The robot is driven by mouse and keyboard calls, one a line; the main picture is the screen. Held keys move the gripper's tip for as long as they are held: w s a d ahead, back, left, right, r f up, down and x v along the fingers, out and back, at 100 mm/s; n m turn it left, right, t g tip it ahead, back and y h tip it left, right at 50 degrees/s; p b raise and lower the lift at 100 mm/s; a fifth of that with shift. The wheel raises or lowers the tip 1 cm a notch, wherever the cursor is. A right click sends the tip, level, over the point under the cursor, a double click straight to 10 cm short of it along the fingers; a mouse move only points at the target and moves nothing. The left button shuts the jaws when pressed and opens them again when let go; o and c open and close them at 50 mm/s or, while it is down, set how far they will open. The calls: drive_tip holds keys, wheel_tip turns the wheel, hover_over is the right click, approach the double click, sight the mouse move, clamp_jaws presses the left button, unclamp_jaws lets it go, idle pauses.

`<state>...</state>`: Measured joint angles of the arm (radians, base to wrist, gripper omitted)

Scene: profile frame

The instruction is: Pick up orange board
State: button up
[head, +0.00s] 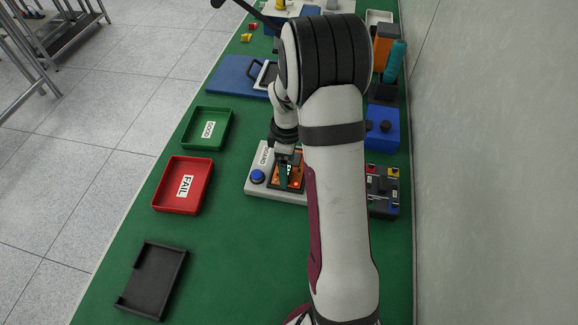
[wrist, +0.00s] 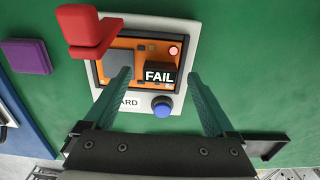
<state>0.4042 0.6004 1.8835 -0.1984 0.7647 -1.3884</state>
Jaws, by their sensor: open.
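The orange board (head: 298,184) lies in a white fixture (head: 262,192) with a blue button, in the middle of the bench. In the wrist view the board (wrist: 126,44) shows a grey square, a lit red spot and a black block reading FAIL. My gripper (wrist: 159,73) is open, with its two green fingers apart near the board's lower part. Nothing is held between them. In the head view my gripper (head: 286,168) is over the fixture, and my arm hides part of it. I cannot tell whether the fingers touch the board.
A red lever-like part (wrist: 88,32) stands near the board's corner. A red FAIL tray (head: 166,207), a green GOOD tray (head: 189,141) and a black tray (head: 135,290) lie to the left. A blue box (head: 383,128) stands right. Green bench around the front is clear.

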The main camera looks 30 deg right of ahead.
drive_tip(key=shift+f, duration=0.55)
drive_tip(key=shift+r, duration=0.1)
clamp_jaws()
drive_tip(key=shift+r, duration=0.1)
drive_tip(key=shift+r, duration=0.3)
wheel_tip(320, 180, up, 2)
drive_tip(key=shift+r, duration=0.25)
drive_tip(key=shift+s+a+r, duration=0.15)
drive_tip(key=shift+s+a, duration=0.3)
drive_tip(key=shift+a, duration=0.05)
drive_tip(key=s+a, duration=1.1)
drive_tip(key=s, duration=0.1)
drive_tip(key=shift+a, duration=0.4)
